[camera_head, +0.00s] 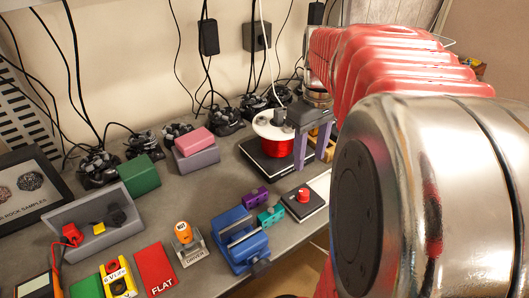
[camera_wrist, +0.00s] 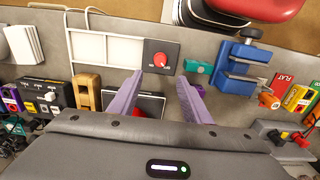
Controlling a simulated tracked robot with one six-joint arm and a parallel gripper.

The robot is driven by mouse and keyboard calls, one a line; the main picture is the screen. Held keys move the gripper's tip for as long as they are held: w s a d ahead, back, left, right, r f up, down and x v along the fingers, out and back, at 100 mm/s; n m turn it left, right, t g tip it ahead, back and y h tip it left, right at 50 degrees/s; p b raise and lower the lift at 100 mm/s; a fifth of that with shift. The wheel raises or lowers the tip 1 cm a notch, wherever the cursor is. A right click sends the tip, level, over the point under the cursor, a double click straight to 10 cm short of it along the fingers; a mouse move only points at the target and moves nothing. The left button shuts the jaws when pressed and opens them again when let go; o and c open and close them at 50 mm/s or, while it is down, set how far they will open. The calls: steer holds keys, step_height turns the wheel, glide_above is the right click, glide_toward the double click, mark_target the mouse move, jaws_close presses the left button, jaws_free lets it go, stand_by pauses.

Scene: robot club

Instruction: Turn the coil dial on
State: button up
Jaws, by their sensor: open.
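The coil dial is a red round knob (camera_head: 303,195) on a small dark box with a pale top, on the grey bench right of the blue vise. In the wrist view the red knob (camera_wrist: 161,59) has a light pointer mark and lies just beyond the gap between my fingertips. My gripper (camera_head: 314,160) is open, with two purple fingers pointing down, and it is empty. The fingers also show in the wrist view (camera_wrist: 160,76), apart from the knob. A red wire coil (camera_head: 275,136) stands on a black base left of my gripper; its wrist view is mostly hidden.
A blue vise (camera_head: 240,238), teal block (camera_head: 271,215) and purple block (camera_head: 255,197) stand left of the dial. A white tray (camera_wrist: 103,48) adjoins the dial box. A wooden block (camera_wrist: 88,92) lies at left in the wrist view. The bench edge runs close to the dial.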

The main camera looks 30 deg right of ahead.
mark_target(304, 191)
step_height(304, 191, down, 13)
stand_by(0.6)
steer(key=shift+c, duration=0.5)
steer(key=c, duration=0.9)
